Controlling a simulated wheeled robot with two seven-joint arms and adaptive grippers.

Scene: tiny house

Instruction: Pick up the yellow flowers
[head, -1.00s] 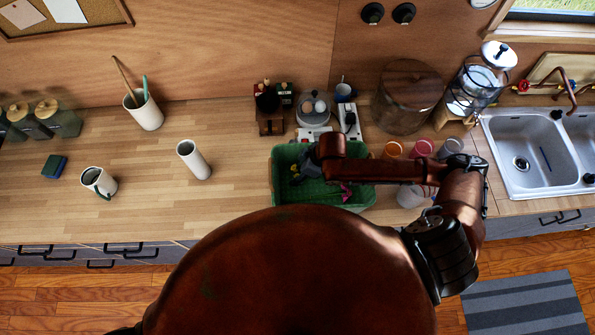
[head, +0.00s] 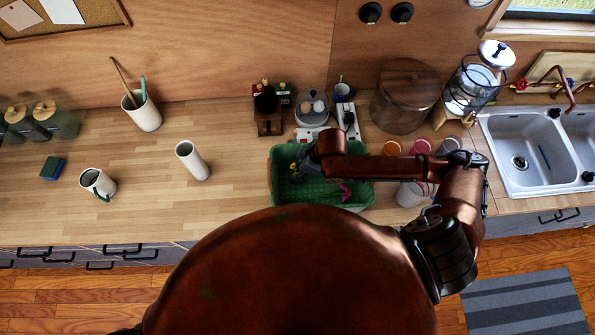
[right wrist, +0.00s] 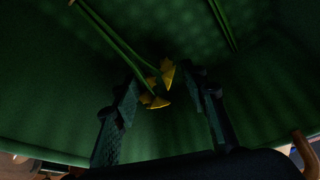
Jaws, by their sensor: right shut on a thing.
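The yellow flowers (right wrist: 160,88) show in the right wrist view as small yellow blooms on long green stems, between the two fingers of my right gripper (right wrist: 168,105). In the head view a bit of yellow (head: 293,166) shows at the fingertips. My right gripper (head: 303,162) is at the left part of the green basket (head: 318,204), shut on the flowers. The arm hides part of the basket. A pink flower (head: 345,191) lies in the basket, right of the gripper. My left gripper is not in view.
Behind the basket stand a small rack of bottles (head: 269,120), an egg cooker (head: 312,110) and a large lidded jar (head: 405,100). Cups (head: 391,148) stand right of it, then the sink (head: 520,140).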

